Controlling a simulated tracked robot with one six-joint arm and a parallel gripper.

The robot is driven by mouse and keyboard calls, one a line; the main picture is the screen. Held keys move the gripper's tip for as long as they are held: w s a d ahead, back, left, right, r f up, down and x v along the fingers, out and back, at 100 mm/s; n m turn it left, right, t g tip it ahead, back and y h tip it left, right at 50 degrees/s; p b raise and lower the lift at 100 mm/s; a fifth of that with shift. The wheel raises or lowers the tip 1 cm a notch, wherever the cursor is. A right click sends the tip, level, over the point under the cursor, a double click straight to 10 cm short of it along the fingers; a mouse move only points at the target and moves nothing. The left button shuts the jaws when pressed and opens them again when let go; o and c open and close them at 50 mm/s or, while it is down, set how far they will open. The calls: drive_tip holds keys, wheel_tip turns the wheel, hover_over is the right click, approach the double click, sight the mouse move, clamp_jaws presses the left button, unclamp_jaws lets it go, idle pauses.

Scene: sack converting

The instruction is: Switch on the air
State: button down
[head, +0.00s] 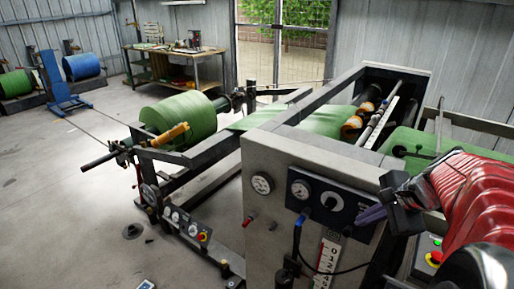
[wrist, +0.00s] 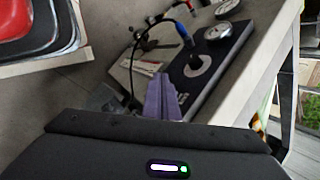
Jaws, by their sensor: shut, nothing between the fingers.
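A dark control panel (head: 352,214) is on the side of the grey machine cabinet (head: 285,163). It carries a round gauge (head: 301,189) and a dial or knob with a white face (head: 329,201), which also shows in the wrist view (wrist: 197,67). A blue-topped lever or fitting (head: 298,222) stands left of the panel's lower part; the wrist view shows it too (wrist: 183,33). I cannot tell which one switches the air. My gripper (head: 371,215), with purple fingers, is shut and empty near the panel's right end; its fingertips show in the wrist view (wrist: 161,92).
A white lettered plate (head: 327,256) and a dark cable hang below the panel. Another gauge (head: 262,184) and a red-tipped fitting (head: 248,220) are further left. A green roll (head: 180,118) sits on the unwind stand. Open floor lies to the left.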

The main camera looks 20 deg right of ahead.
drive_tip(key=s+d+m+t, duration=0.2)
drive_tip(key=s+d+m, duration=0.1)
drive_tip(key=d+m, duration=0.3)
drive_tip(key=shift+s+d+f, duration=0.15)
drive_tip(key=shift+d+f, duration=0.2)
drive_tip(key=shift+f, duration=0.1)
drive_tip(key=x, duration=1)
drive_tip(key=shift+a+r, duration=0.15)
drive_tip(key=shift+r, duration=0.05)
